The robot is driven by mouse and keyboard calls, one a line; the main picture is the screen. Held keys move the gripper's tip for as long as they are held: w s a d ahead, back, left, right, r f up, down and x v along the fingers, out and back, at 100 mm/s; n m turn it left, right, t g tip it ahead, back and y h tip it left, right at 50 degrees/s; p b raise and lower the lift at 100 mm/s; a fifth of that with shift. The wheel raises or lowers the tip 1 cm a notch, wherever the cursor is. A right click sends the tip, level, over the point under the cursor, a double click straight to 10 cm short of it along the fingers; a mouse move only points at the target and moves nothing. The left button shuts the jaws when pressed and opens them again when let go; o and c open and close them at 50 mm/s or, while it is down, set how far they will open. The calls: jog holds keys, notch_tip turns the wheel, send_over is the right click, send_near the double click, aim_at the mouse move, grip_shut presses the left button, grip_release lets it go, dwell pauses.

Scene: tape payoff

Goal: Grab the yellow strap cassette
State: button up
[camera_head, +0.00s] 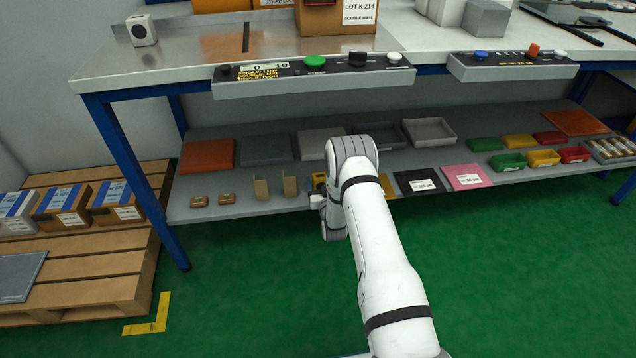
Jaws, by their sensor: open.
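A small yellow and blue thing (319,181) shows on the lower shelf, just left of my arm's wrist. It may be the yellow strap cassette, but it is too small and too covered to be sure. My gripper (318,201) is at the front edge of the lower shelf, close in front of this thing. My wrist hides most of the gripper and part of the shelf behind. The gripper is open, and I see nothing held in it. I cannot tell whether it touches the yellow thing.
Tan upright brackets (262,188) and small brown pieces (227,199) stand left on the lower shelf (240,212). A black sheet (420,182) and pink sheet (466,177) lie right. The workbench top (200,70) with its control panel (313,78) overhangs. Green floor in front is clear.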

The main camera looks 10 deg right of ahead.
aim_at(319, 173)
jog(key=w, duration=0.1)
jog(key=w+b, duration=0.1)
jog(key=w, duration=0.1)
jog(key=w+f+b, duration=0.1)
jog(key=shift+w+a, duration=0.1)
jog(key=shift+w, duration=0.3)
jog(key=shift+w+r, duration=0.2)
jog(key=shift+w, duration=0.15)
jog(key=c, duration=1.2)
